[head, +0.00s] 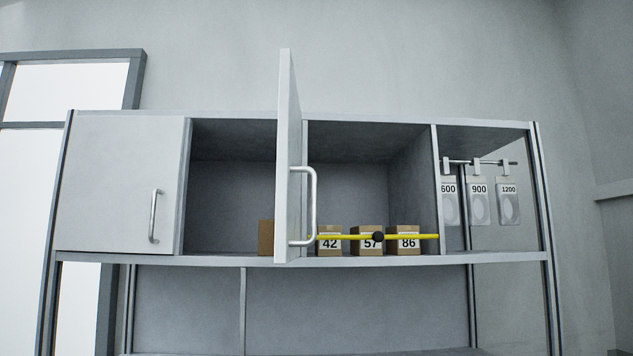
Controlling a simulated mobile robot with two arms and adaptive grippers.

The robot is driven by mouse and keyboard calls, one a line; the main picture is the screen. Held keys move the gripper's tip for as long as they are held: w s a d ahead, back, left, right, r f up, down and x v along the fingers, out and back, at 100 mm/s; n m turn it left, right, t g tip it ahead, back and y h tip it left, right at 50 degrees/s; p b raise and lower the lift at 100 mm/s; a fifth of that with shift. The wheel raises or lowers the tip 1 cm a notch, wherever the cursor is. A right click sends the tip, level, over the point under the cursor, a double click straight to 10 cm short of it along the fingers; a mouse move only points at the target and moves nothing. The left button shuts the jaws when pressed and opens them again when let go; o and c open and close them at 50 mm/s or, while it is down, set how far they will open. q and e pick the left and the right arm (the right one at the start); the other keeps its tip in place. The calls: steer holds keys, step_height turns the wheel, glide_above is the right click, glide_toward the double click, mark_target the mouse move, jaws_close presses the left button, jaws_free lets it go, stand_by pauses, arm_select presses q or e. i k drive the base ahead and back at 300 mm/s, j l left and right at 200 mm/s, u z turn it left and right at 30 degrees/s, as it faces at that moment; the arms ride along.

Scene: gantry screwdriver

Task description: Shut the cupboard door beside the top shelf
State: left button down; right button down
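The cupboard door (287,165) beside the top shelf stands open in the head view, swung out toward me and seen almost edge-on. Its bar handle (312,205) is on the right face of the door. The open compartment (230,185) lies to the left of the door, and a brown box (266,238) is partly hidden behind the door. The top shelf (345,185) to the right holds several numbered boxes, among them box 42 (329,243) and box 86 (408,243). Neither of my grippers is in view.
A shut door (115,185) with a handle (153,215) is at the left. Tags (479,200) hang from a rail at the right. A window (65,92) is behind.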

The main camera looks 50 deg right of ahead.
mark_target(287, 243)
steer(key=z, duration=1.5)
